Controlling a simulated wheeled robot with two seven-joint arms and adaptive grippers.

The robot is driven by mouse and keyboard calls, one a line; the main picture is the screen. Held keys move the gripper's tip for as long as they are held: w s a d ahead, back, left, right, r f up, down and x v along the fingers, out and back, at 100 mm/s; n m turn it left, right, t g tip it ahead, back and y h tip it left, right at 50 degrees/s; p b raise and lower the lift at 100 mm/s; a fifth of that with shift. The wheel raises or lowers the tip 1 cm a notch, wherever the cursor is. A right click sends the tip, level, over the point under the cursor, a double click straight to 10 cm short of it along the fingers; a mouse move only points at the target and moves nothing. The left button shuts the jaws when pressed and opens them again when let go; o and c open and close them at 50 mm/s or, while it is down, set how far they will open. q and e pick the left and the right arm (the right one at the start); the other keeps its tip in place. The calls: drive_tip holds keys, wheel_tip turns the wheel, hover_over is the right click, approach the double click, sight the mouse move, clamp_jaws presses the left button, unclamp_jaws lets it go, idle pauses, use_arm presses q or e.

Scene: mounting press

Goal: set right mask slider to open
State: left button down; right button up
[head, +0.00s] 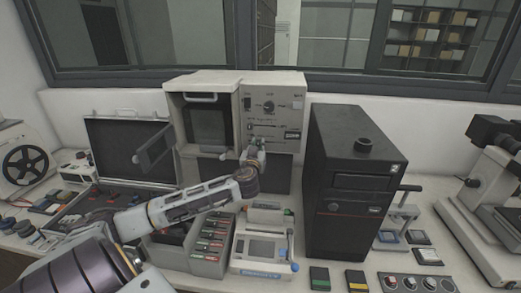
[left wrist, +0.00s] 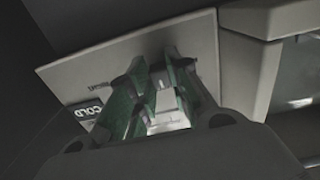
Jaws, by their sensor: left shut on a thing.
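The beige mounting press (head: 205,80) stands at the back centre, with an open chamber at left and a control panel (head: 282,110) at right. The panel carries a round dial, a switch and slots with small sliders. My left gripper (head: 257,148) is at the panel's lower part. In the left wrist view, my left gripper (left wrist: 158,95) has its green-padded fingers shut on a small pale knob (left wrist: 167,108), apparently a slider knob. The fingers hide much of it, and I cannot tell whether it is the right mask slider or its setting. My right gripper is not in view.
A tall black unit (head: 350,190) stands close to the right of the press. A small device with a screen (head: 264,250) and bins of cards (head: 210,235) stand in front. An open black case (head: 125,150) lies left. A COLD label (left wrist: 88,111) shows beside the fingers.

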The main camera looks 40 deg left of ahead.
sight(250, 141)
use_arm(q)
drive_tip(key=shift+s+a+f+b, duration=0.1)
drive_tip(key=shift+s+a+b, duration=0.35)
drive_tip(key=shift+a, duration=0.3)
drive_tip(key=shift+s+a+b, duration=0.3)
drive_tip(key=shift+s+a, duration=0.15)
drive_tip(key=shift+a, duration=0.25)
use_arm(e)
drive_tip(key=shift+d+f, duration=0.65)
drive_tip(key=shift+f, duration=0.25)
use_arm(q)
drive_tip(key=c, duration=1.4)
unclamp_jaws()
drive_tip(key=shift+s+a, duration=0.1)
drive_tip(key=shift+a, duration=0.05)
drive_tip(key=shift+o, duration=0.4)
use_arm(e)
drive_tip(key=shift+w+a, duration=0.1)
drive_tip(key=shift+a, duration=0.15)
use_arm(q)
drive_tip(key=shift+d, duration=0.2)
